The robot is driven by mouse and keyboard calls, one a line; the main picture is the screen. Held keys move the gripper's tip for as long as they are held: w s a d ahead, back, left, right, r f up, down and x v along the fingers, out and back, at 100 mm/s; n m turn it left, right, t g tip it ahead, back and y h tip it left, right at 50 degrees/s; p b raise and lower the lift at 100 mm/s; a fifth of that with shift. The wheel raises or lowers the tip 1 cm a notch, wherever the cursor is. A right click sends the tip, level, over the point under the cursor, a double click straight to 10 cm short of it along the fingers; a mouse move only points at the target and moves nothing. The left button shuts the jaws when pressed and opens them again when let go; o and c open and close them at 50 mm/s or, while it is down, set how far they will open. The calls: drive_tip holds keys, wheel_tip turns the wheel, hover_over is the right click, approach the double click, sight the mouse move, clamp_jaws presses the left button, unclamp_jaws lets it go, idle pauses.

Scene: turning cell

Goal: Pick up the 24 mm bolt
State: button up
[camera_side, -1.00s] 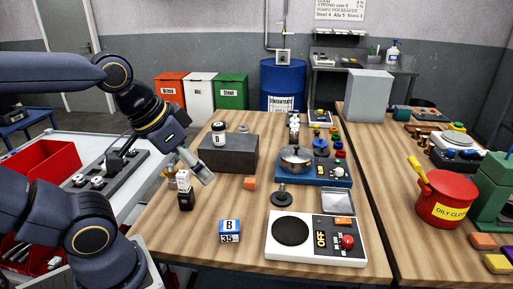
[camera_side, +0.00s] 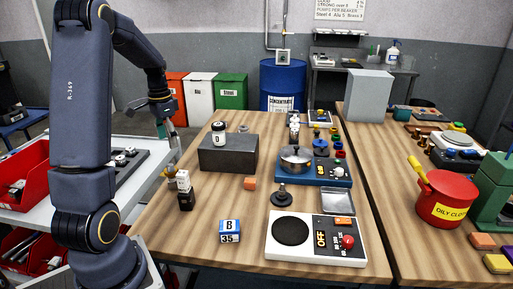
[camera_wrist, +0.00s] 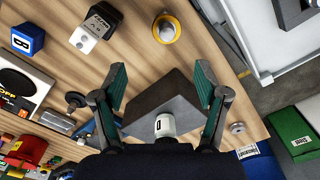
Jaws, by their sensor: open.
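I cannot make out with certainty which part is the 24 mm bolt; no size mark for it is readable. Small silvery parts (camera_side: 121,158) sit on a dark holder on the white bench at left in the side view. A yellow ring-like piece with a grey centre (camera_wrist: 166,28) lies on the table edge in the wrist view. My gripper (camera_wrist: 160,78) is open with nothing between its green-lined fingers. In the side view my gripper (camera_side: 170,130) hangs over the table's left edge, pointing down, partly hidden by its own links.
A dark grey block (camera_side: 228,155) with a white labelled jar (camera_side: 219,134) stands right of my gripper. A white-and-black stack (camera_side: 185,190) and a blue-and-white cube (camera_side: 229,231) stand nearer. Red bins (camera_side: 22,180) are at left. Free wood lies around the orange piece (camera_side: 250,183).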

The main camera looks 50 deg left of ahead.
sight(171, 166)
drive_tip(key=shift+s+a+f, duration=0.1)
drive_tip(key=shift+s+f, duration=0.15)
drive_tip(key=shift+f, duration=0.25)
wheel_tip(171, 166, down, 10)
drive_tip(key=shift+f, duration=0.25)
drive_tip(key=shift+a+f, duration=0.2)
drive_tip(key=shift+f, duration=1.15)
drive_tip(key=shift+a+f, duration=0.2)
drive_tip(key=shift+f, duration=1.15)
clamp_jaws()
